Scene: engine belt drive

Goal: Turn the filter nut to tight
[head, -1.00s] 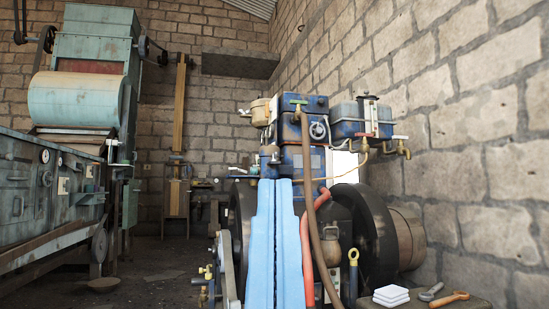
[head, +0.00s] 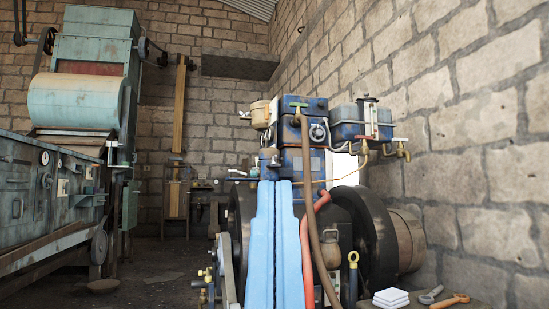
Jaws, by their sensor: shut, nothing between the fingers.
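The filter nut cannot be picked out with certainty; it is too small or hidden in the head view. The blue engine (head: 307,160) stands at the centre. A beige canister (head: 260,114) sits at its upper left. A blue tank (head: 350,122) with a small filter-like unit (head: 370,118) and brass taps (head: 398,149) is at its upper right. I cannot tell which of these carries the nut. My gripper is not clearly visible in this view, and no contact with the engine can be seen. A tall pale blue form hides the engine's lower front.
A red hose (head: 308,255) and a brown hose (head: 318,240) hang before a dark flywheel (head: 370,240). White folded cloths (head: 390,298) and an orange wrench (head: 450,300) lie on a low surface at lower right. A green machine (head: 92,80) stands left, with open floor between.

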